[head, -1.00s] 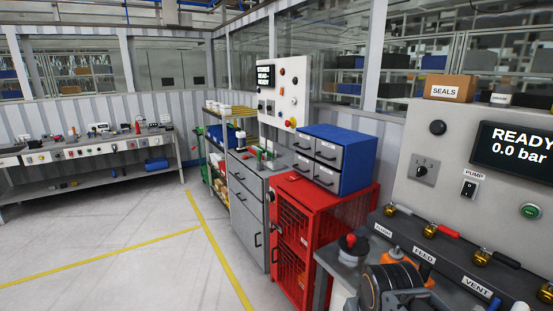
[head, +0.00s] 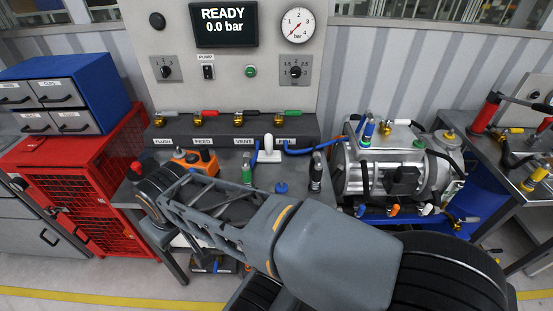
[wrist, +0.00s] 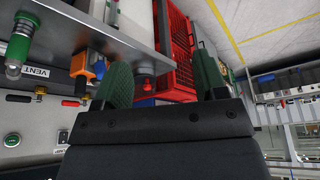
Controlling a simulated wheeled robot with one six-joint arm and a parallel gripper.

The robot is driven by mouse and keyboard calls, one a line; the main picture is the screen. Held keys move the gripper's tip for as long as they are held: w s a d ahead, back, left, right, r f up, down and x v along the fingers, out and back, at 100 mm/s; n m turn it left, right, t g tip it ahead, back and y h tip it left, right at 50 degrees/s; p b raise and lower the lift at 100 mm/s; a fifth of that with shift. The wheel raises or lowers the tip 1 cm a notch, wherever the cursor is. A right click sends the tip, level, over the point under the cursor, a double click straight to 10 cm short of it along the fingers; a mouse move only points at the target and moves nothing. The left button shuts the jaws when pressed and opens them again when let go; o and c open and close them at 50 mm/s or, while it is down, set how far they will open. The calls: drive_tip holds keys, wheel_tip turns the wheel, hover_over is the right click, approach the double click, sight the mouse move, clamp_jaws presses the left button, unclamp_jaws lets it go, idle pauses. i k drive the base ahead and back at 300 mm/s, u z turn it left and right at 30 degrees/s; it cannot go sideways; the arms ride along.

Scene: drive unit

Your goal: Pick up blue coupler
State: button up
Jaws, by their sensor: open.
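A small blue piece (head: 281,187) stands on the bench in the head view, right of a green-banded metal fitting (head: 247,168). Another blue fitting (head: 368,131) sits upright on top of the silver drive unit (head: 350,165). I cannot tell for certain which is the blue coupler. My gripper (wrist: 163,85) is open and empty in the wrist view, its green finger pads wide apart. The bench edge and red cabinet lie beyond the fingers. In the head view my arm crosses in front of the bench, and the fingers cannot be made out.
The panel's valve block (head: 235,128) runs along the back of the bench. The red cabinet (head: 80,185) is left. A second bench (head: 525,190) is right. Blue hoses lie near the drive unit.

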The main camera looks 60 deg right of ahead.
sight(370, 126)
drive_tip(key=u, duration=0.4)
drive_tip(key=k, duration=0.7)
drive_tip(key=z, duration=1.55)
drive_tip(key=i, duration=0.5)
drive_tip(key=z, duration=0.05)
